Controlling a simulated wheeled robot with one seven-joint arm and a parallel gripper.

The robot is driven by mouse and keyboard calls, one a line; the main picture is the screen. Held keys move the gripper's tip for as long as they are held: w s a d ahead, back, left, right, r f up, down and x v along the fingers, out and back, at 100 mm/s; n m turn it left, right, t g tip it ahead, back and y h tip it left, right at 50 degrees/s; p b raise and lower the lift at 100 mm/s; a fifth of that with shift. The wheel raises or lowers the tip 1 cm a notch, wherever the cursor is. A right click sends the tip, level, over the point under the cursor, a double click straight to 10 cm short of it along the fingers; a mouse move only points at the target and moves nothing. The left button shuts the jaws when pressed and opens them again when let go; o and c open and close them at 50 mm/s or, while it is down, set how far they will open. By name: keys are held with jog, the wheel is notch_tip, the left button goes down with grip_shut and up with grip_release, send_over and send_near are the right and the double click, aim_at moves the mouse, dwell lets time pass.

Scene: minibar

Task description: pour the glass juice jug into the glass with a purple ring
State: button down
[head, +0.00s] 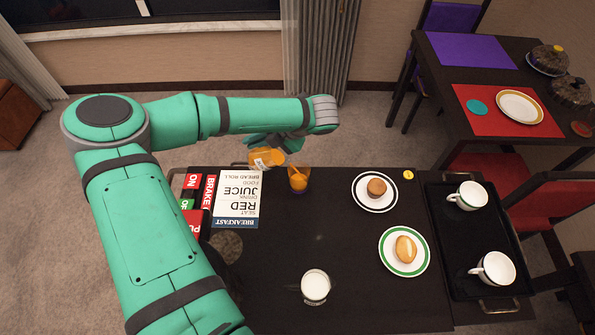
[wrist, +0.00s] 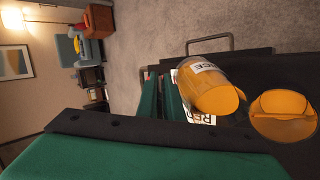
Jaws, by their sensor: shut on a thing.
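My gripper (head: 272,143) is shut on the glass juice jug (head: 267,158) and holds it tilted above the back of the dark cart top, its mouth toward the right. Orange juice shows in the jug, also in the wrist view (wrist: 212,92). The glass (head: 298,181) stands just right of and below the jug's mouth, with orange juice in it and a purplish tint near its base. In the wrist view the glass (wrist: 283,115) is beside the jug, apart from it in the picture. I cannot make out a stream clearly.
A glass of milk (head: 315,287) stands at the front. Plates with a muffin (head: 376,187) and a bread roll (head: 406,249) are to the right. A black tray (head: 478,240) holds two white cups. A menu card (head: 237,200) lies left. The cart's middle is clear.

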jog(key=shift+w+d+r, duration=0.1)
jog(key=shift+w+d, duration=0.05)
jog(key=shift+d, duration=0.15)
jog(key=shift+d, duration=0.15)
jog(key=shift+a+r+y, duration=0.25)
jog(key=shift+a+y, duration=0.05)
jog(key=shift+a, duration=0.05)
jog(key=shift+d+r+p, duration=0.1)
jog(key=shift+d+p, duration=0.15)
jog(key=shift+p, duration=0.1)
jog(key=shift+d+r, duration=0.1)
jog(key=shift+d+r+y, duration=0.1)
jog(key=shift+y, duration=0.2)
dwell(0.4)
jog(key=shift+s+r+t, duration=0.1)
jog(key=shift+s+t, duration=0.1)
jog(key=shift+t, duration=0.1)
jog(key=shift+r, duration=0.1)
dwell(0.3)
